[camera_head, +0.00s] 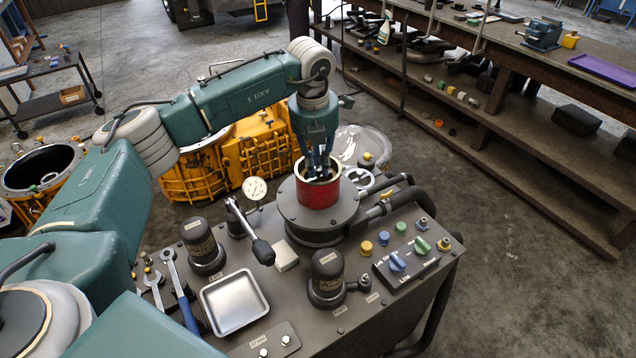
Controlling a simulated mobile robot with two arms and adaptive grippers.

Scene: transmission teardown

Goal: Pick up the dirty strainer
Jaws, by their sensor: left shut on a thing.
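A red cylinder (318,193) with an open top stands upright on the round dark flange (292,212) of the grey bench unit. My left gripper (318,172) points straight down into its opening. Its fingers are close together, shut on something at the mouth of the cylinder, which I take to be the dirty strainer. The fingers and the rim hide most of it, so its shape and dirt cannot be made out. My right gripper is not in view.
A dial gauge (255,188), a black-knobbed lever (262,250) and dark canisters (326,277) stand close around the flange. An empty metal tray (234,303) lies at the front left beside wrenches (178,287). Yellow casings (250,155) sit behind. A long workbench (520,60) is at the right.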

